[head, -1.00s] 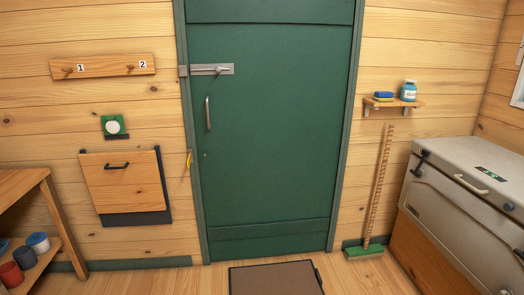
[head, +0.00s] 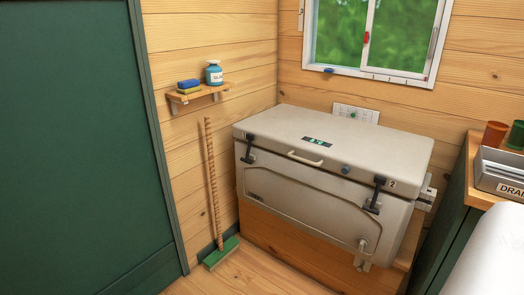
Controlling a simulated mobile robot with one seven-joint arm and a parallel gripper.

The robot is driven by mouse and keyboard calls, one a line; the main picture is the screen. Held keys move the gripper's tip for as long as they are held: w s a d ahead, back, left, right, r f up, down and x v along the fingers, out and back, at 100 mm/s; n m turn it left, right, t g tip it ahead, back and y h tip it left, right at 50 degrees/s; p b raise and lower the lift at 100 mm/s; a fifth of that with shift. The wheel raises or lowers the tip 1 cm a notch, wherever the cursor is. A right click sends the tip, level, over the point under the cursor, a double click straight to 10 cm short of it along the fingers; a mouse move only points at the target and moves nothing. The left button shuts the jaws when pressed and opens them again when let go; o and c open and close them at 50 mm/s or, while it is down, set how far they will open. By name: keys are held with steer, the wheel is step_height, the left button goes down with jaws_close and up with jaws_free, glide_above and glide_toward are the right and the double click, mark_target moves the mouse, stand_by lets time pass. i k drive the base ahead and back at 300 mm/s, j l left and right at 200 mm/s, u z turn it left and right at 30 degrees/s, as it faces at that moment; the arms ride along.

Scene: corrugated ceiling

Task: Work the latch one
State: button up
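A grey-white chest cooler (head: 300,190) stands in the corner with its lid down. Two dark latches are on its front. The left latch (head: 249,148) sits near the left front corner; I cannot read a number beside it. The right latch (head: 375,196) has a small "2" label (head: 392,184) beside it. Both latches appear to hang down over the seam, but whether each is fastened is too small to tell. My gripper is not in view.
The cooler rests on a wooden base (head: 290,240). A green broom (head: 220,253) leans left of it, below a small shelf (head: 200,93). A green door (head: 70,150) is at left. A counter with a labelled tray (head: 500,177) is at right. Floor shows at bottom left.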

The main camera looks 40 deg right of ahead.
mark_target(250, 136)
steer(key=i+z, duration=0.5)
steer(key=z, duration=0.2)
steer(key=i+j+z, duration=0.15)
steer(key=z, duration=0.15)
steer(key=i+j+z, duration=0.2)
steer(key=i+z, duration=0.25)
steer(key=i+j+z, duration=0.3)
steer(key=i+z, duration=0.15)
